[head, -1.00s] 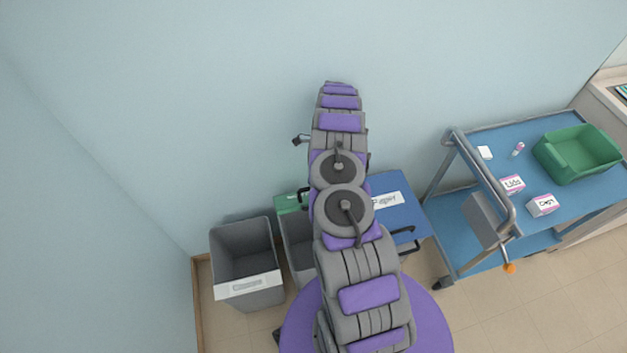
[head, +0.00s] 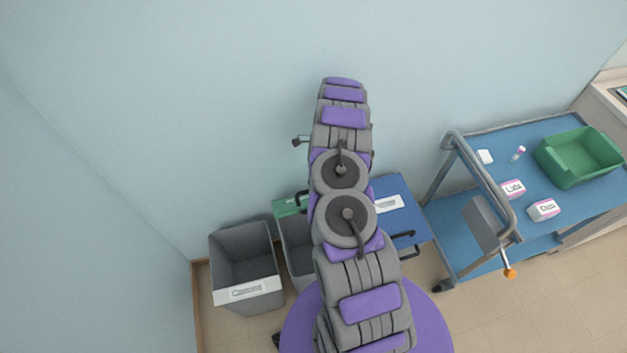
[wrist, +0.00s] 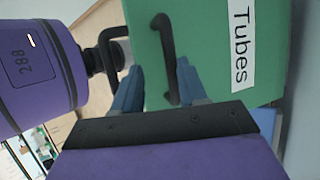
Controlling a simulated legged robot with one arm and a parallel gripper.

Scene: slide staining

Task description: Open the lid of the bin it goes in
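The green lid (wrist: 205,50) with a white "Tubes" label (wrist: 242,45) fills much of the wrist view. Its black handle (wrist: 168,50) lies beyond and between the fingers of my gripper (wrist: 158,88). The fingers stand apart, and I see no grip on the handle. In the head view the green lid (head: 287,207) shows at the back of the middle grey bin (head: 298,250). It looks raised there, with part of the bin's inside visible. My arm hides the rest of this bin and my gripper in that view.
An open grey bin (head: 245,265) with a white label stands at the left. A bin with a shut blue lid (head: 400,215) stands right of my arm. A blue cart (head: 530,225) farther right holds a green tray (head: 577,160) and small boxes. A wall is close behind.

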